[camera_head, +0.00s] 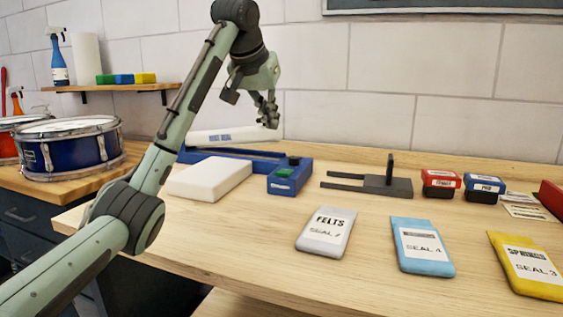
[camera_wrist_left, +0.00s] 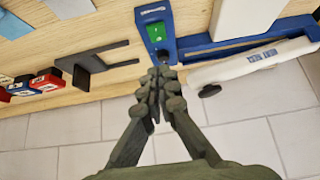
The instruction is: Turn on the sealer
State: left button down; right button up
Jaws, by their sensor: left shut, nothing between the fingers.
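The sealer is a long blue device (camera_head: 277,188) on the bench, with a raised white lettered bar (camera_head: 218,136) at the back. A green switch (camera_head: 285,172) sits on its near end block, with a dark knob behind it. In the left wrist view the green switch (camera_wrist_left: 156,32) shows on the blue block (camera_wrist_left: 148,14), just beyond my fingertips. My left gripper (camera_head: 268,113) is shut and empty, above and behind the sealer's end block. It also shows in the left wrist view (camera_wrist_left: 160,76). My right gripper is not in view.
A white block (camera_head: 210,178) lies left of the switch. A dark forked stand (camera_head: 385,184) is to the right, with red and blue boxes beyond. Felts (camera_head: 326,231), blue (camera_head: 422,247) and yellow (camera_head: 527,265) packets lie in front. A drum (camera_head: 70,148) stands left.

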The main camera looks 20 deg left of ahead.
pick_arm(q)
jog(key=p, duration=0.1)
send_over(283, 172)
jog(key=s, duration=0.2)
notch_tip(283, 172, down, 8)
jog(key=shift+a+r, duration=0.1)
jog(key=shift+r, duration=0.1)
notch_tip(283, 172, down, 3)
jog(key=shift+w+r, duration=0.1)
jog(key=shift+r, duration=0.05)
jog(key=shift+f, duration=0.85)
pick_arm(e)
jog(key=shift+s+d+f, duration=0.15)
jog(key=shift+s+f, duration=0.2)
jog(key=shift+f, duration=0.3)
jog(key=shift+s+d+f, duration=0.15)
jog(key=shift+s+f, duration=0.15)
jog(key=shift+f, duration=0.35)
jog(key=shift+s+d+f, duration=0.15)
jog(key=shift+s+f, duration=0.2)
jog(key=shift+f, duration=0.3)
pick_arm(q)
jog(key=shift+f, duration=0.15)
jog(key=shift+s+f+t+b, duration=0.25)
jog(key=shift+t+b, duration=0.45)
jog(key=shift+b, duration=0.3)
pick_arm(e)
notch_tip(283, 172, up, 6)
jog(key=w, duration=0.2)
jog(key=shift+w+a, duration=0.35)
